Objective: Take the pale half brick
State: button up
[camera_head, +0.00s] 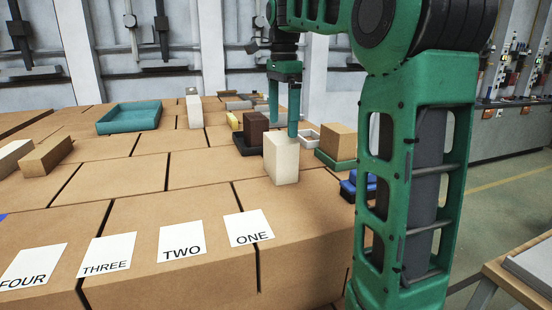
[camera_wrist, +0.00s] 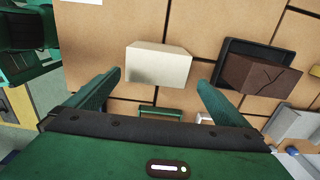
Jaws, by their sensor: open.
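The pale half brick (camera_head: 281,160) is a cream block standing on the tan surface near its right side, behind the card marked ONE. My gripper (camera_head: 283,128) is open, with its green fingers pointing down at the top of this brick. In the wrist view the pale half brick (camera_wrist: 157,66) lies ahead of and between the two spread fingertips (camera_wrist: 158,79). The fingers do not appear closed on it. I cannot tell from these views whether a fingertip touches it.
A dark brown brick (camera_wrist: 258,76) in a black tray (camera_wrist: 231,47) is close on the wrist view's right. A tan brick (camera_head: 336,141) on a green tray stands right. Another pale block (camera_head: 194,111) and a teal tray (camera_head: 128,117) are farther back. Cards lie in front.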

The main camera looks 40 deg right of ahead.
aim_at(280, 137)
jog(key=f, duration=0.3)
jog(key=a+f, duration=0.1)
jog(key=f, duration=0.1)
jog(key=shift+s+f, duration=0.1)
jog(key=shift+f, duration=0.45)
jog(key=shift+d, duration=0.1)
jog(key=c, duration=1.9)
